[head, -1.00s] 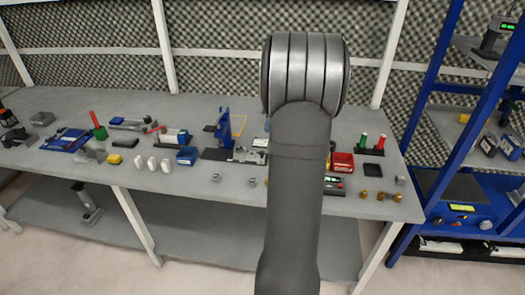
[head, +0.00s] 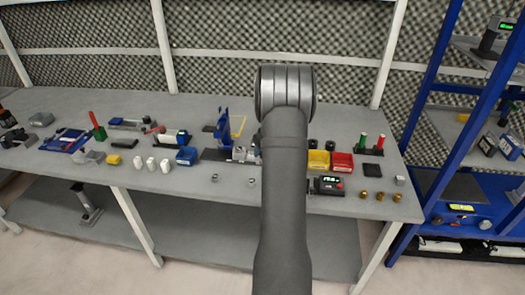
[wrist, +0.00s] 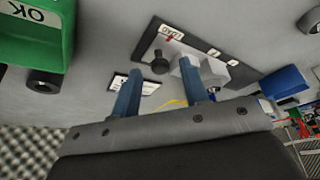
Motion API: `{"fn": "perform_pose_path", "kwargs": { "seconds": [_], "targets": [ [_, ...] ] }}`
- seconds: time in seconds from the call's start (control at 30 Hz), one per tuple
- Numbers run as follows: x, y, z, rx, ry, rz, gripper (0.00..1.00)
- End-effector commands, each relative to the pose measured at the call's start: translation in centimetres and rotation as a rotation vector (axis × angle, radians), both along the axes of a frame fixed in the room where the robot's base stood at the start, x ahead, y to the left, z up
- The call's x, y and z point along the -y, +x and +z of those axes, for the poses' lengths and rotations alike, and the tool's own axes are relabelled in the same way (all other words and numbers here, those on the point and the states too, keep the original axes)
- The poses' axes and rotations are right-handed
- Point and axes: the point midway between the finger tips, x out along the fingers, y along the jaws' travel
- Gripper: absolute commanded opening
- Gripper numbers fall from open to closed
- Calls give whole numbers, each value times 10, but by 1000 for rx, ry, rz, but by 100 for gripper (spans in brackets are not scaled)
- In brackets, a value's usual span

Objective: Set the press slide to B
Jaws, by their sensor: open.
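In the wrist view, a grey plate (wrist: 215,58) lies on the bench, carrying a black round knob (wrist: 159,66), a pale block (wrist: 212,74), a lettered tag with a red mark and small white tags. I take this to be the press slide; the letters on the small tags are too small to read. My gripper (wrist: 160,72) is open, with its two blue fingers apart and the knob showing between their tips; I cannot tell the gap in depth. In the head view my arm hides the gripper and most of the slide; a blue upright frame (head: 223,128) stands just left.
In the wrist view a green bin marked OK (wrist: 40,45) is at upper left. Small nuts lie at the front edge.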

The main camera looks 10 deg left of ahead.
Motion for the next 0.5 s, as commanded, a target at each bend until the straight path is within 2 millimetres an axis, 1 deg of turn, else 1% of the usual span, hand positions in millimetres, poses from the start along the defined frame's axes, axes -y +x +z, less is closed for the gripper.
{"fn": "perform_pose_path", "kwargs": {
  "seconds": [0.1,0.37,0.4,0.47,0.5],
  "targets": [
    [-2,1,-5,0,0,0,41],
    [-2,1,-5,0,0,1,41],
    [-2,2,-5,0,0,1,33],
    [-2,1,-5,0,0,1,21],
    [-2,2,-5,0,0,1,14]
  ]
}}
